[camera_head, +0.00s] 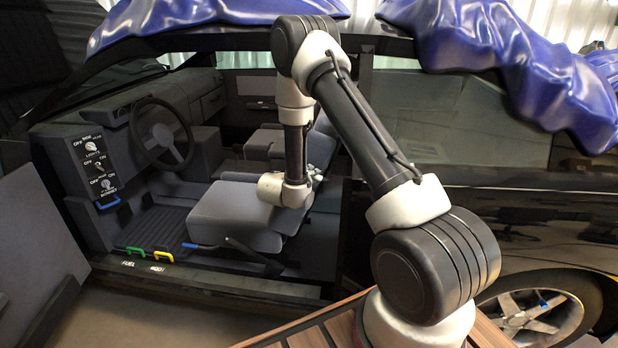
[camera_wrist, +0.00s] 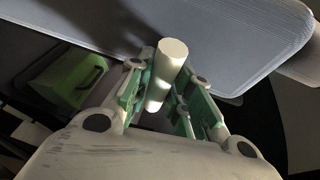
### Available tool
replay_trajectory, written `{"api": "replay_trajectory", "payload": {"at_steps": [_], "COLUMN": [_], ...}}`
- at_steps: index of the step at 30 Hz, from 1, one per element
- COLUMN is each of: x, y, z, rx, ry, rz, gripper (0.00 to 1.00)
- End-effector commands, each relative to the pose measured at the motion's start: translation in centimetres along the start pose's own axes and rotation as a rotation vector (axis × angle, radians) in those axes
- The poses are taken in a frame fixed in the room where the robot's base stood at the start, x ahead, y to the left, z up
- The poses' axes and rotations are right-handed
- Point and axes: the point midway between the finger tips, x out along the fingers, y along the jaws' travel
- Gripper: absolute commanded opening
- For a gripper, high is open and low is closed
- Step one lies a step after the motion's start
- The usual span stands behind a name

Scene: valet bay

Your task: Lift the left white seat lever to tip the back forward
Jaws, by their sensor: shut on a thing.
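The white seat lever (camera_wrist: 172,55) is a short, pale cylinder between the fingers of my gripper (camera_wrist: 165,90) in the wrist view. My gripper is shut on it, with the rounded end sticking out past the fingers. In the head view my gripper (camera_head: 316,174) is small and partly covered by my own wrist at the seat's backrest; the lever cannot be made out there. The grey front seat (camera_head: 235,212) stands inside the open car. Its back is largely hidden behind my arm. A grey padded panel (camera_wrist: 240,35) fills the top of the wrist view.
The dark door pillar (camera_head: 352,225) stands right of the seat. The steering wheel (camera_head: 161,140) and switch panel (camera_head: 97,165) are at left. Green (camera_head: 135,251) and yellow (camera_head: 163,256) handles sit on the sill. A green case (camera_wrist: 68,78) lies left in the wrist view.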

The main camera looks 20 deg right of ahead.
Motion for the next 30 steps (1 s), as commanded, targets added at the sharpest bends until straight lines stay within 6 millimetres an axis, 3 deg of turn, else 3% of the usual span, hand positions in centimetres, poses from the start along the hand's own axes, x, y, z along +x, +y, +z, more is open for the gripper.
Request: {"api": "replay_trajectory", "payload": {"at_steps": [12, 30], "x": [0.0, 0.1], "y": [-1.3, -1.5], "z": [0.2, 0.1], "rx": [0.099, 0.102], "ry": [-0.019, -0.015], "rz": [0.019, 0.016], "gripper": [0.0, 0.0]}}
